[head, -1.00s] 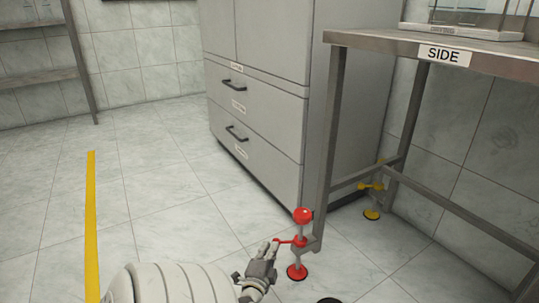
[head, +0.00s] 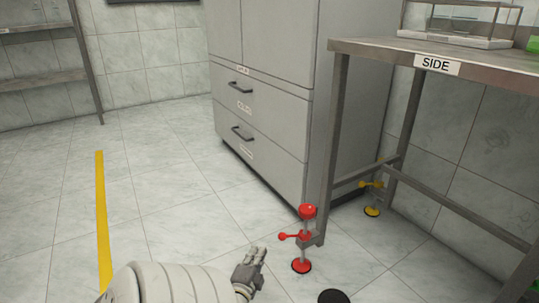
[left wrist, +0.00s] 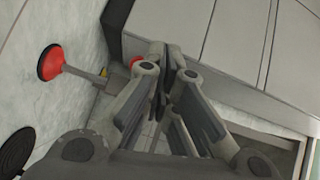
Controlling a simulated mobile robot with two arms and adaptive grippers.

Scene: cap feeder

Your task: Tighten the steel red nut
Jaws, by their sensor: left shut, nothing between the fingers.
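The red foot assembly stands under the near leg of the steel table in the head view. It has a red knob (head: 307,211) on top, a red nut with a side handle (head: 290,237) pointing left, and a red round base (head: 301,265) on the floor. My left gripper (head: 259,252) is left of the handle, apart from it, shut and empty. In the left wrist view the gripper's fingers (left wrist: 170,60) are together. The red base (left wrist: 50,63) shows at left there, and a small red part (left wrist: 135,61) is partly hidden behind a finger. My right gripper is not in view.
The table (head: 480,72) labelled SIDE stands at right, with a yellow foot (head: 372,210) under its rear leg. A grey cabinet (head: 262,110) stands behind. A black disc (head: 333,296) lies on the floor. The floor at left is open, with a yellow line (head: 102,210).

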